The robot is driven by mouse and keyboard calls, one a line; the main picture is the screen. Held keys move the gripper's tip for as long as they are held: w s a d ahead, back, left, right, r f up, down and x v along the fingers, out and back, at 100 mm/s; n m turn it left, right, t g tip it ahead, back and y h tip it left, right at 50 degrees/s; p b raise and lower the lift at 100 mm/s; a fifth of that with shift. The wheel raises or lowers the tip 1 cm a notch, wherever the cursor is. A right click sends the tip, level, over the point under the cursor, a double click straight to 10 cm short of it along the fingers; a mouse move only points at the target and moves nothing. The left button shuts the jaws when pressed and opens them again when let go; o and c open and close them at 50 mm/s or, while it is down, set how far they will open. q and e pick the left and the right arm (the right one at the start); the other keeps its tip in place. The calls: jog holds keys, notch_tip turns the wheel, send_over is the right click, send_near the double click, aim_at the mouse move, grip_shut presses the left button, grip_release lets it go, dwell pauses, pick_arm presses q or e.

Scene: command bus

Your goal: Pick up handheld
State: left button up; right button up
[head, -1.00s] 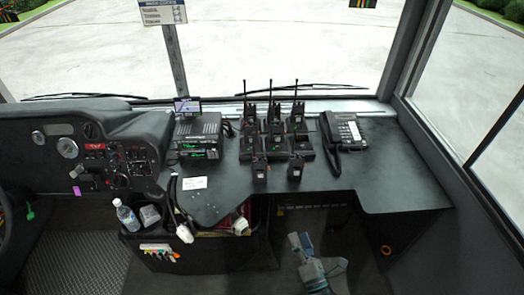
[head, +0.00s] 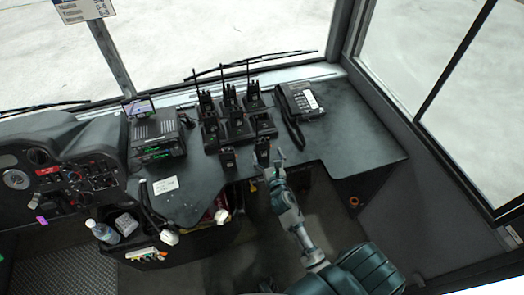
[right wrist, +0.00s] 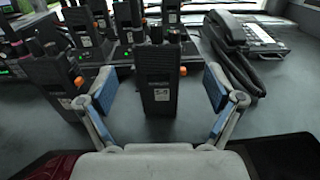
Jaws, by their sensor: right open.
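A black handheld (head: 262,149) stands upright at the front edge of the dark counter, right of a second front handheld (head: 227,157). In the right wrist view, the black handheld (right wrist: 157,78) shows upright between my spread fingers, with a gap on each side. My right gripper (head: 269,160) is open and empty, just in front of this handheld at the counter edge; blue pads show on its fingers (right wrist: 159,86). How deep the handheld sits between the fingers is hard to tell. My left gripper is not in view.
Behind stands a charger dock (head: 237,128) with several antenna handhelds. A corded desk phone (head: 300,99) is to the right, its coiled cord near the dock. A radio unit (head: 157,135) is to the left. The counter (head: 350,130) is clear at the right.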

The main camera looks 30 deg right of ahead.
aim_at(263, 145)
jog(key=shift+a+x, duration=0.2)
jog(key=shift+x, duration=2.95)
jog(key=shift+r, duration=0.15)
grip_shut()
